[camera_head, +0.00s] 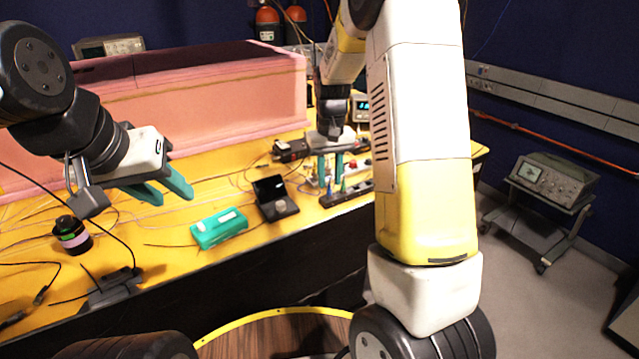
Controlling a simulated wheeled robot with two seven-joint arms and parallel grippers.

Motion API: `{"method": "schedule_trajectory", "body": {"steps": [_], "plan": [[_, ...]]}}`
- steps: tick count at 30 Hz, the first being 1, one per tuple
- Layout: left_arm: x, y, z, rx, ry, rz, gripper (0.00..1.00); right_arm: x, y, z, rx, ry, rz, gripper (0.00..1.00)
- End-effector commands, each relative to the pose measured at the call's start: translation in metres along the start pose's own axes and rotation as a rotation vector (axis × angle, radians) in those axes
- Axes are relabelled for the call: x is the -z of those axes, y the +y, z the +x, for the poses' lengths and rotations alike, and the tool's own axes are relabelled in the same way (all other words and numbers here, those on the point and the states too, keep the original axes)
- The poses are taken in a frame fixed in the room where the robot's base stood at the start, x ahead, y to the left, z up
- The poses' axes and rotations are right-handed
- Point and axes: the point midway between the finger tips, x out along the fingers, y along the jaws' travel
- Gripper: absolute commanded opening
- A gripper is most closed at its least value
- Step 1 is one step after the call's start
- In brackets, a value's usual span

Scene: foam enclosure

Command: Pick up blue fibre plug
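My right gripper (331,181) points down over a black strip (352,192) near the table's right front edge. Its two teal fingers are apart, with a gap between them. A small blue upright piece (343,186), which may be the blue fibre plug, stands at the strip close to the right fingertip. It is too small to tell whether the finger touches it. My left gripper (176,199) is open and empty, above the table at the left.
A teal box (218,228) and an open black case (275,198) lie left of the strip. A black and purple spool (71,235) and loose cables lie further left. A pink foam enclosure (200,100) stands behind on the yellow table.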

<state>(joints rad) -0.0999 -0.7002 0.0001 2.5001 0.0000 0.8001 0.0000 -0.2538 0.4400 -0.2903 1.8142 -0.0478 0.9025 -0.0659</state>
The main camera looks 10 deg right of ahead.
Motion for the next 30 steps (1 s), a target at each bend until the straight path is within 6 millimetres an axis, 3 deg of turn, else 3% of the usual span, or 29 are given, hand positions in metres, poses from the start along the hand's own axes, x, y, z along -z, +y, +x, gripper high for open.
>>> {"method": "schedule_trajectory", "body": {"steps": [6, 14, 19, 30], "plan": [[0.000, 0.000, 0.000, 0.000, 0.000, 0.000, 0.36, -0.001, 0.000, 0.029, -0.001, -0.002, 0.000, 0.29], [0.000, 0.000, 0.000, 0.000, 0.000, 0.000, 0.36, -0.001, 0.000, 0.031, 0.000, 0.000, 0.000, 0.29], [0.000, 0.000, 0.000, 0.000, 0.000, 0.000, 0.36, -0.001, 0.000, 0.031, 0.000, 0.000, 0.000, 0.00], [0.000, 0.000, 0.000, 0.000, 0.000, 0.000, 0.36, -0.001, 0.000, 0.030, 0.000, 0.001, 0.000, 0.00]]}}
